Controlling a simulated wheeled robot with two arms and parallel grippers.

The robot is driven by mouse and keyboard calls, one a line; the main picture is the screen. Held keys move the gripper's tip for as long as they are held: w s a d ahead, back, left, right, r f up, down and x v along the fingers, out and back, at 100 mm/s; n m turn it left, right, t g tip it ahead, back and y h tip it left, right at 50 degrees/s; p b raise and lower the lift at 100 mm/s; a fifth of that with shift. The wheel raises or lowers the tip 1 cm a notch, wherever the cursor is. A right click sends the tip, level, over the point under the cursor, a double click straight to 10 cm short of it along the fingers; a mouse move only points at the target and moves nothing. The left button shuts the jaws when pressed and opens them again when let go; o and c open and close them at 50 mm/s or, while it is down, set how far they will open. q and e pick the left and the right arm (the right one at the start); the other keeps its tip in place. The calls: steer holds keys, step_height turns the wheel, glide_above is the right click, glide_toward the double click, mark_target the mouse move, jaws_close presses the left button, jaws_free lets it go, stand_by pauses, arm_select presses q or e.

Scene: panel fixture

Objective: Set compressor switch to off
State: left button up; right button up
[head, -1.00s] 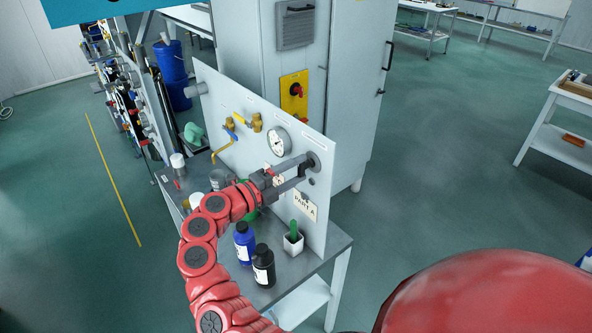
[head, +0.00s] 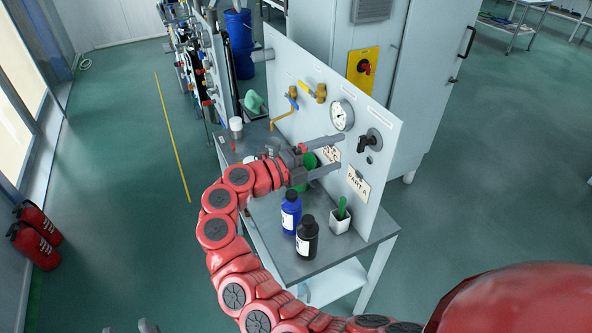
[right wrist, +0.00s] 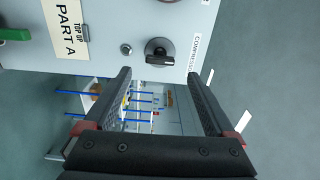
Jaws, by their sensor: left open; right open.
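The compressor switch (head: 370,142) is a black rotary knob with a bar handle on the right part of the pale panel (head: 375,190). In the right wrist view the switch (right wrist: 160,52) lies ahead of the fingertips, its bar lying across the picture beside a partly hidden label beginning "COMPRESS" (right wrist: 195,52). My right gripper (head: 340,152) is open and empty, left of the switch and apart from it; its fingers also show in the right wrist view (right wrist: 163,75). My left gripper (head: 130,327) shows only as grey tips at the bottom left edge.
A pressure gauge (head: 342,115) and yellow valves (head: 320,92) are on the panel. A blue bottle (head: 291,212), a black bottle (head: 307,238) and a white pot (head: 340,220) stand on the grey bench below. A cabinet (head: 425,100) stands behind. Floor at right is clear.

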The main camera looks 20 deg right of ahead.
steer(key=a+b, duration=0.2)
steer(key=a, duration=0.8)
steer(key=shift+s+a+b, duration=0.3)
steer(key=shift+s+a, duration=0.05)
steer(key=shift+s, duration=0.1)
